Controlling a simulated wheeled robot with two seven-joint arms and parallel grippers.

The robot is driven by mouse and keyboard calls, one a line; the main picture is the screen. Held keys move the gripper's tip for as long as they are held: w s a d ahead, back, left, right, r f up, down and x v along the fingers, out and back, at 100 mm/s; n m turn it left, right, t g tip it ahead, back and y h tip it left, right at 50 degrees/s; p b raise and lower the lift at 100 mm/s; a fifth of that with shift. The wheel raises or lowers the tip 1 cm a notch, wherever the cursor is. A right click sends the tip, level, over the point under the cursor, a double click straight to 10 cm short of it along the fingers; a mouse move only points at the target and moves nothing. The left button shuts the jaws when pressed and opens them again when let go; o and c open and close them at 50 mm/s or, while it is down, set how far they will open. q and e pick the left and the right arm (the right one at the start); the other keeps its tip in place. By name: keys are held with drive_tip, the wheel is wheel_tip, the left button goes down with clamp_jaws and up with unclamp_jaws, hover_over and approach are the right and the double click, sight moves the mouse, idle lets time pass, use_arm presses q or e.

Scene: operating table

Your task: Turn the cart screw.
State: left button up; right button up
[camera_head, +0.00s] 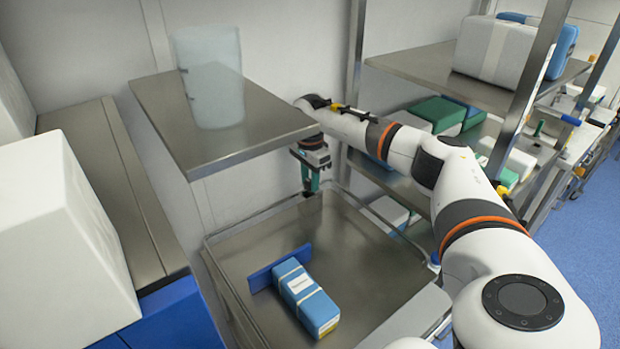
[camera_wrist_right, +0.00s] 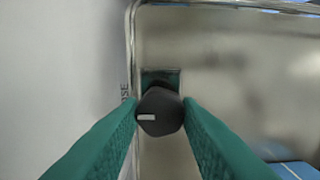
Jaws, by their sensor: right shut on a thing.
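The cart screw (camera_wrist_right: 160,111) is a black knob with a short white mark, at the corner of the steel cart in the right wrist view. The green fingers of my right gripper (camera_wrist_right: 161,118) are shut on it, one on each side. In the head view my right gripper (camera_head: 311,182) points down at the far edge of the cart (camera_head: 375,255), and the knob is hidden there. My left gripper is in neither view.
A steel shelf (camera_head: 250,130) with a translucent container (camera_head: 212,80) overhangs close to the left of my right gripper. A shelving rack (camera_head: 440,70) stands behind my right arm.

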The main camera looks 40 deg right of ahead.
drive_tip(key=shift+r, duration=0.15)
drive_tip(key=o, duration=1)
wheel_tip(320, 180, up, 12)
drive_tip(key=shift+f+b, duration=0.1)
drive_tip(key=shift+b, duration=0.85)
